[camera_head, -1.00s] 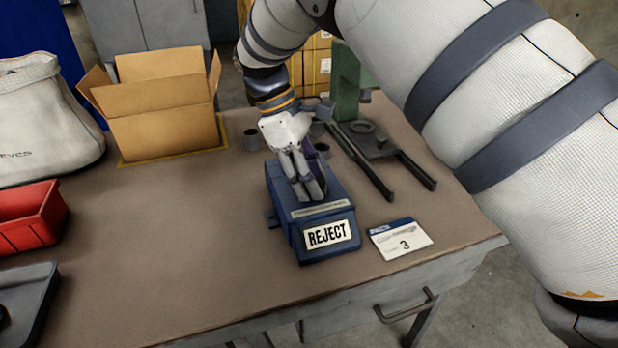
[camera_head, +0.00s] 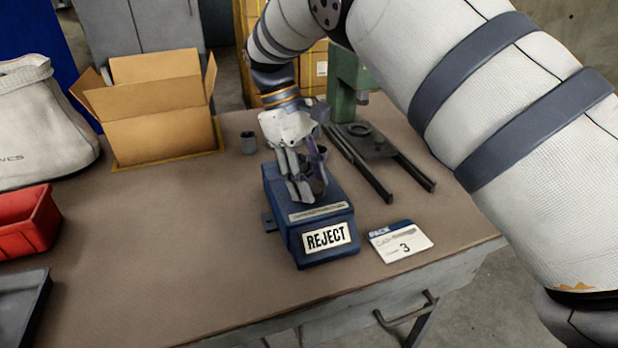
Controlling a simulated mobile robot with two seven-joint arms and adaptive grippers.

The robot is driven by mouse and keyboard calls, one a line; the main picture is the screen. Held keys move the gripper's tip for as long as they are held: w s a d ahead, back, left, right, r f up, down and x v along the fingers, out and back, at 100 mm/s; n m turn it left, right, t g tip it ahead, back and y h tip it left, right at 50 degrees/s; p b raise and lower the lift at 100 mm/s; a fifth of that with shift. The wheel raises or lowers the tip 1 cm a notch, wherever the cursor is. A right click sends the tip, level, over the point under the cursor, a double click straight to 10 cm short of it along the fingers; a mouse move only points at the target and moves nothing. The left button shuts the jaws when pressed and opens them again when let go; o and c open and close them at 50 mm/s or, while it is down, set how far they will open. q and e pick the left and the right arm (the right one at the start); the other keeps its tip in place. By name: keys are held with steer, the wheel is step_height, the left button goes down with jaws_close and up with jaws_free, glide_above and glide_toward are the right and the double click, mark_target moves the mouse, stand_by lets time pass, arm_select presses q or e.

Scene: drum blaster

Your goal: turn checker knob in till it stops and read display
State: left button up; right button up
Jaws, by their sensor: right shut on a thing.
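The checker is a blue box (camera_head: 275,197) on the brown workbench. Its front display (camera_head: 326,237) reads "REJECT" in black on white. My right gripper (camera_head: 305,195) reaches down from above onto the top of the checker. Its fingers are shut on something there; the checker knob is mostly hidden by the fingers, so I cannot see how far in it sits. A purple piece shows beside the fingers. My left gripper is not in view.
Behind are a green press (camera_head: 345,88) with dark rails and a small grey cup (camera_head: 249,142). An open cardboard box (camera_head: 160,125), red bin (camera_head: 28,222) and white bag stand left. The bench's middle left is clear.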

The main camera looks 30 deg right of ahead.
steer(key=shift+s+f, duration=0.1)
stand_by(0.6)
steer(key=o, duration=1.1)
steer(key=shift+o, duration=0.2)
steer(key=d+v, duration=0.1)
steer(key=v, duration=0.6)
steer(key=shift+a+r, duration=0.25)
steer(key=shift+a, duration=0.25)
